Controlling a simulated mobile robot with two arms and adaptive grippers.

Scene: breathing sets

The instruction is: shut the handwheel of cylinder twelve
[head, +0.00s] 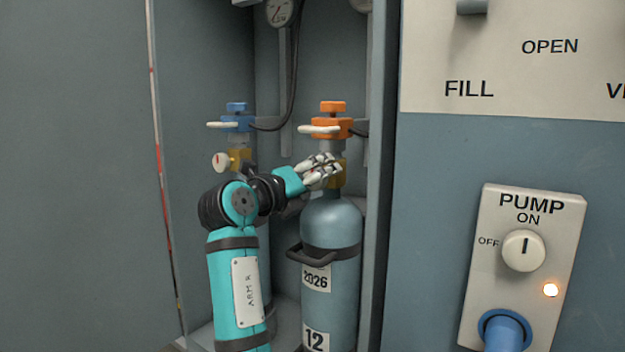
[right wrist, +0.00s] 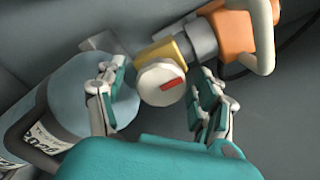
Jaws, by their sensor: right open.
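Cylinder twelve (head: 331,224) is a blue-grey bottle with a "12" label, standing upright in the cabinet bay. Its valve has a brass body (right wrist: 174,50) and a round white handwheel (right wrist: 161,83) with a red mark on its face. My right gripper (head: 319,170) is at the valve, above the bottle's shoulder, and hides the handwheel in the head view. In the right wrist view the right gripper (right wrist: 160,92) is open, one finger on each side of the handwheel, with visible gaps. My left gripper is not in view.
An orange connector (head: 331,125) with a pale lever tops cylinder twelve's valve. A neighbouring valve with a blue connector (head: 237,122) and its own white handwheel (head: 221,162) stands left. The cabinet post (head: 379,200) is close on the right, beside the pump panel (head: 522,270).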

